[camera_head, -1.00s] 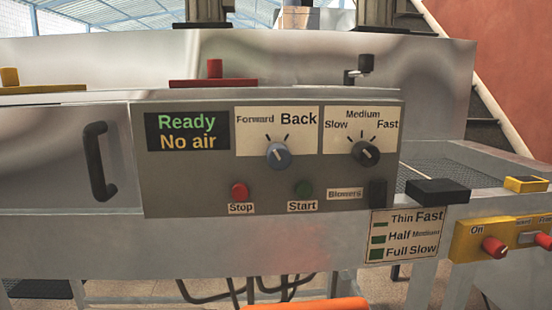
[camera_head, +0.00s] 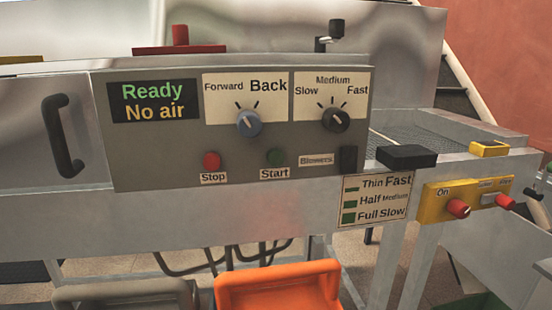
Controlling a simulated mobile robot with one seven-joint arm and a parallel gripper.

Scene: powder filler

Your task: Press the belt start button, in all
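The green Start button (camera_head: 275,157) sits low on the grey control panel (camera_head: 130,150), above its "Start" label. The red Stop button (camera_head: 211,160) is to its left. The panel's display (camera_head: 153,102) reads "Ready" and "No air". A blue-grey Forward/Back knob (camera_head: 249,123) and a black Slow/Medium/Fast knob (camera_head: 336,119) are above the buttons. A black Blowers switch (camera_head: 348,159) is to the right of Start. My gripper is not in view, and nothing covers the Start button.
An orange bin (camera_head: 280,285) and a grey bin (camera_head: 125,293) stand low in front of the machine. A black door handle (camera_head: 62,135) sticks out at left. A black block (camera_head: 406,156) and a yellow box with red knobs (camera_head: 466,197) are at right.

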